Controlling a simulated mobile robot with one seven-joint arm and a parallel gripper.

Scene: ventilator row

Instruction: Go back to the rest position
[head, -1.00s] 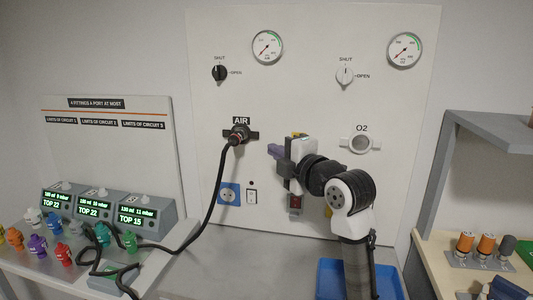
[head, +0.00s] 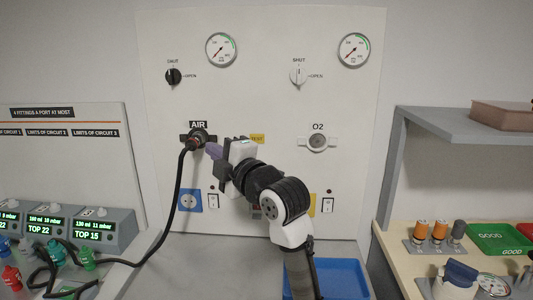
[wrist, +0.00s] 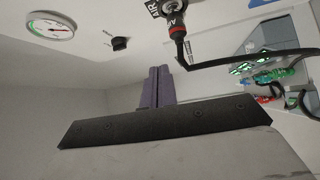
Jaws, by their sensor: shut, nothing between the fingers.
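My gripper (head: 214,151) is in front of the wall panel (head: 270,110), just right of the AIR port in the head view. Its purple fingers are closed together with nothing between them; they also show in the wrist view (wrist: 157,88). A black hose with a connector (head: 197,139) is plugged into the AIR port and stands apart from the fingers in the wrist view (wrist: 176,27). My arm reaches up from the bottom of the head view and hides part of the lower panel.
A blue tray (head: 340,279) lies below the panel. The O2 port (head: 318,142) carries no hose. Display units (head: 105,230) and coloured fittings stand at left, where the hose (head: 174,215) trails. At right are a grey shelf (head: 450,121), orange-topped parts (head: 421,232) and a green tray (head: 500,238).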

